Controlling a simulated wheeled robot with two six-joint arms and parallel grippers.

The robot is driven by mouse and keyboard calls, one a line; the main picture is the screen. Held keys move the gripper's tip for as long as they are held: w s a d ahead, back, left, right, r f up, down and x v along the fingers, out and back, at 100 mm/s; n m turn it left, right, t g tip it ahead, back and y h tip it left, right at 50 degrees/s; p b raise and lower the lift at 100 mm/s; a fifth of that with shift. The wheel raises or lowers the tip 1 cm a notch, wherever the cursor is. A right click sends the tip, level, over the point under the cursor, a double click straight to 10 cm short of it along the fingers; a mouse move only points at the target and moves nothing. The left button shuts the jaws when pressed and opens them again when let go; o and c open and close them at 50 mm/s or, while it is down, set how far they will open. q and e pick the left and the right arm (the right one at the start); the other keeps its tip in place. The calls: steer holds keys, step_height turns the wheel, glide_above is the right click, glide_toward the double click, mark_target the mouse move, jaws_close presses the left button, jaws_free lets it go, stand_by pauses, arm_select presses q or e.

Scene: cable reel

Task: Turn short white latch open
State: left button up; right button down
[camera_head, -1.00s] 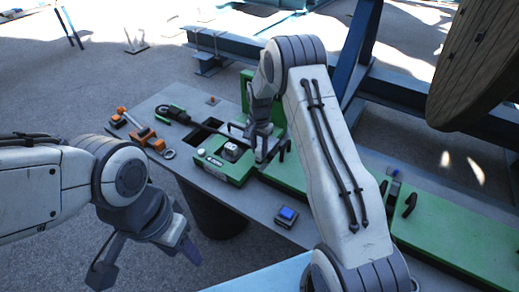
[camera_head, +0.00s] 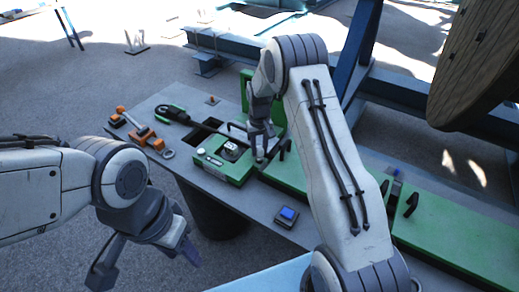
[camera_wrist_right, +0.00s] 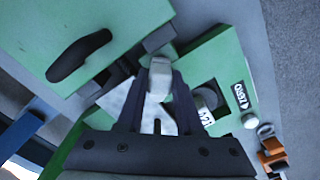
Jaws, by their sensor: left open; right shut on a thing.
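The short white latch (camera_wrist_right: 160,80) shows in the right wrist view between the tips of my right gripper (camera_wrist_right: 159,88). The gripper is shut on it, and the fingers hide its sides. In the head view my right gripper (camera_head: 259,152) is low beside the green box (camera_head: 222,171); the latch is not clear there. The box also shows in the right wrist view (camera_wrist_right: 222,62), with a ZERO label and a pale round knob. My left gripper (camera_head: 146,262) is open and empty at the lower left, away from the bench.
The grey bench (camera_head: 243,206) carries orange tools (camera_head: 147,138), a black-and-green tool (camera_head: 172,114) and a small blue-topped box (camera_head: 287,217). A long green housing (camera_head: 440,230) with black handles runs right. A large wooden reel (camera_head: 478,65) stands at upper right.

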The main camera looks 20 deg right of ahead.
mark_target(260, 147)
steer(key=n, duration=0.4)
steer(key=shift+n, duration=1.8)
steer(key=c, duration=0.6)
jaws_free()
steer(key=shift+o, duration=0.2)
step_height(260, 147, up, 11)
steer(key=b, duration=0.2)
steer(key=shift+f, duration=0.2)
